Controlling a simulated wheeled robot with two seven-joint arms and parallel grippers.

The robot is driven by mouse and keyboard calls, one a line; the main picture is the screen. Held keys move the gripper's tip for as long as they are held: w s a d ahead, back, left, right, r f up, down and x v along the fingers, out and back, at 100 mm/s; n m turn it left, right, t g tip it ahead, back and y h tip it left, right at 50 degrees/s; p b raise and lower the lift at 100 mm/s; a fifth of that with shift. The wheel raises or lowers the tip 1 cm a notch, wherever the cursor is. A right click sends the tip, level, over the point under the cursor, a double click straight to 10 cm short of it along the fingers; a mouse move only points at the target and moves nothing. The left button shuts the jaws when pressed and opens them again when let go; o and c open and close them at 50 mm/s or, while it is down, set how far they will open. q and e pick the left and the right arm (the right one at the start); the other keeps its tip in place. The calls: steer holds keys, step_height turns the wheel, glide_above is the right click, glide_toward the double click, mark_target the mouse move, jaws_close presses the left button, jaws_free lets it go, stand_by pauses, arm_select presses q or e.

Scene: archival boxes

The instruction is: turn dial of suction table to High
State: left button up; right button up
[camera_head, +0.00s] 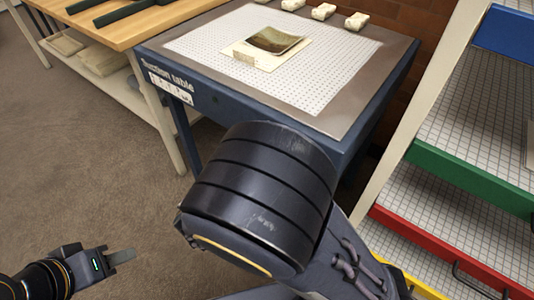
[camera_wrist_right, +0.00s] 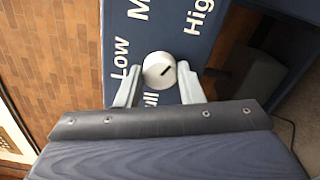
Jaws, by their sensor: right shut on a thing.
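The suction table (camera_head: 357,99), dark blue with a white perforated top, stands in the middle of the head view. In the right wrist view its blue front panel (camera_wrist_right: 180,40) shows the words "Low" and "High" and parts of other words. A round white dial (camera_wrist_right: 150,69) with a short dark mark sits on this panel. The mark slants up to the right in the picture. My right gripper (camera_wrist_right: 160,76) has its fingers on both sides of the dial, shut on it. My right arm hides this spot in the head view. My left gripper (camera_head: 122,257) is low at left, away from the table, seen side-on.
A curled picture on a pale card (camera_head: 268,46) lies on the table, with several small white blocks (camera_head: 324,11) at its back edge. A wooden workbench (camera_head: 130,28) stands at left. Shelves with coloured edges (camera_head: 470,180) stand close on the right. The floor at left is clear.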

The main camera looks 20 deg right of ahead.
stand_by(0.3)
steer(key=o, duration=1)
steer(key=p+v, duration=0.1)
steer(key=v, duration=0.6)
steer(key=shift+s+a, duration=0.25)
steer(key=shift+a, duration=0.1)
